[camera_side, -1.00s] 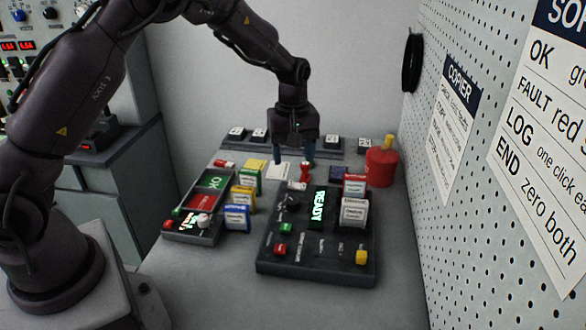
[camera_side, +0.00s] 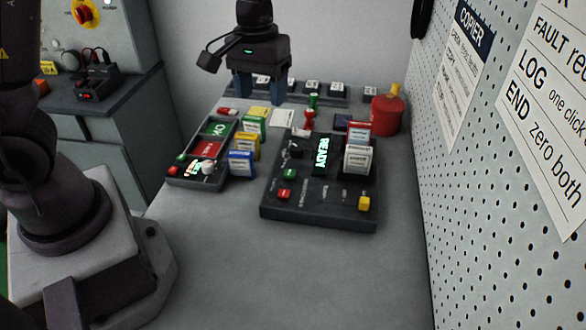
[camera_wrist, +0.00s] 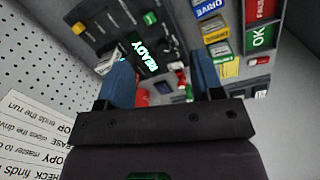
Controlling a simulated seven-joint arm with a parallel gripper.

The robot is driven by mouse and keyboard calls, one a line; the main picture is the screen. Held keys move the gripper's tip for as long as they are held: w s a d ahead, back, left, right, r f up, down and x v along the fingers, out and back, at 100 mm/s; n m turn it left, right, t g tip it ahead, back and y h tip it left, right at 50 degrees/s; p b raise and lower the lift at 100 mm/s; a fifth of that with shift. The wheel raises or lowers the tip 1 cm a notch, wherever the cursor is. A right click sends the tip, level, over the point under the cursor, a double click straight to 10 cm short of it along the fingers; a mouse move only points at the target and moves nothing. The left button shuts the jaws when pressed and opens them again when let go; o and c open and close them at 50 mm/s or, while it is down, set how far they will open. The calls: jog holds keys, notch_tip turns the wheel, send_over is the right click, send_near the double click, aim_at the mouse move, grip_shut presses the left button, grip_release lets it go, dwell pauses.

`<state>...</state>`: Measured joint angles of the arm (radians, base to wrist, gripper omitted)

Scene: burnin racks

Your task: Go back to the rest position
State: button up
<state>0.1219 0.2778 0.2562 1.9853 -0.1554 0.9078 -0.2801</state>
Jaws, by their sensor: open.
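My gripper (camera_side: 259,88) is open and empty, with two blue fingers pointing down. In the side view it hangs above the back of the table, in front of the rear strip of tiles. In the wrist view its fingers (camera_wrist: 163,85) are spread apart, with nothing held between them. Below it is the dark copier panel (camera_side: 300,210) with a lit READY sign (camera_side: 320,154); the panel also shows in the wrist view (camera_wrist: 105,50). To its left is the sorting tray (camera_side: 205,183) with green OK and red FAULT areas.
Several coloured cartridges, among them a blue one (camera_side: 241,163), stand beside the tray. White ones (camera_side: 358,160) stand in the panel. A red canister (camera_side: 387,115) is at the back right. A pegboard wall (camera_side: 480,210) bounds the right side. The front of the table is clear.

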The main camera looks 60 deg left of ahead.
jog(key=s+d+r+m+t, duration=0.2)
jog(key=s+r+m+t, duration=0.3)
jog(key=s+r, duration=0.6)
jog(key=s, duration=0.4)
jog(key=shift+s+d+r+m+t+y, duration=0.3)
jog(key=shift+s+d+r+m, duration=0.05)
jog(key=shift+r+m, duration=0.05)
